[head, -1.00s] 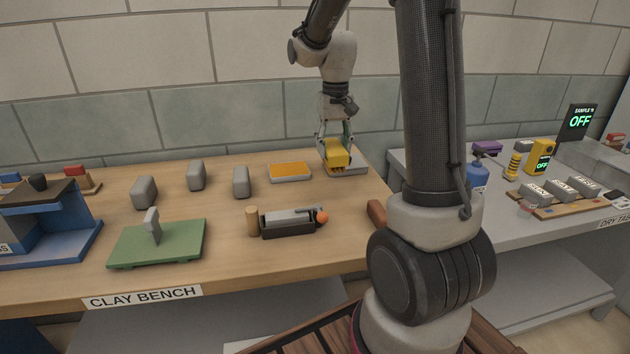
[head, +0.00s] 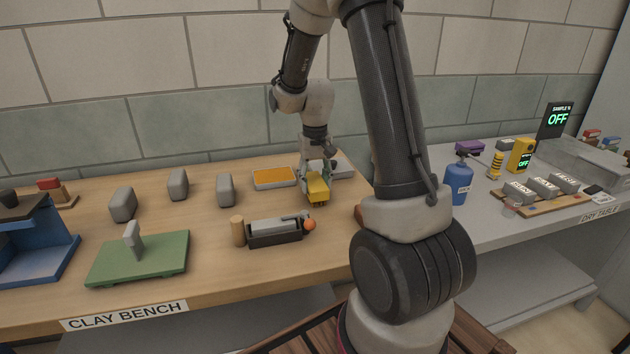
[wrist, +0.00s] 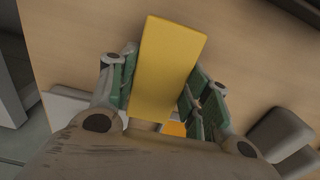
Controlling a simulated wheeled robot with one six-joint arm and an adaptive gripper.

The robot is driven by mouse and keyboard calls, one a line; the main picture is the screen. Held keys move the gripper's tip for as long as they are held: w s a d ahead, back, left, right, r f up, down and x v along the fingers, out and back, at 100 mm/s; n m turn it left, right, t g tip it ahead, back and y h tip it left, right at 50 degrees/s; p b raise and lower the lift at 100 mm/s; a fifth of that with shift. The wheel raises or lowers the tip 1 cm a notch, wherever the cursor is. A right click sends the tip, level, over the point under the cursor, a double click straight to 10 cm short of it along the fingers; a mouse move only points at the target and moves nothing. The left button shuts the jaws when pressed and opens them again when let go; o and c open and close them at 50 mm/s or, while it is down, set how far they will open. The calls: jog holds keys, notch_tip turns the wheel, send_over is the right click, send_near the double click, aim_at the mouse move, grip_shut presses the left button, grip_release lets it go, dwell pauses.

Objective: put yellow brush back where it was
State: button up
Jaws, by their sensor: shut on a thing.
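The yellow brush (head: 317,191) is a yellow block-shaped thing held between the fingers of my gripper (head: 316,178). My gripper is shut on it, above the right part of the clay bench (head: 215,270). In the wrist view the yellow brush (wrist: 168,66) lies between the two green-padded fingers of my gripper (wrist: 160,85). The brush's underside and its exact height above the bench are hidden. A grey tray (head: 342,168) sits behind my gripper at the back right of the bench, partly covered by it. An orange-topped tray (head: 274,178) is left of the gripper.
Several grey bricks (head: 178,184) stand left of the orange-topped tray. A black mould with a grey bar (head: 274,231) and a wooden cylinder (head: 237,231) are in front. A green stand (head: 138,258) is at front left. The dry table (head: 480,219) is at right, with a blue bottle (head: 459,181).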

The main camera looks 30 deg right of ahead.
aim_at(315, 181)
jog(key=shift+f, duration=0.1)
jog(key=o, duration=1)
notch_tip(315, 181, up, 12)
jog(key=s+a+r+n+t, duration=0.1)
jog(key=s+a+r+t, duration=0.15)
jog(key=s+r, duration=0.7)
jog(key=s+a, duration=0.1)
jog(key=s, duration=0.3)
jog(key=s+f+n+t, duration=0.1)
jog(key=s, duration=0.4)
jog(key=s+a+n, duration=0.1)
jog(key=s, duration=0.4)
jog(key=shift+a+f+t, duration=0.3)
jog(key=shift+t, duration=0.05)
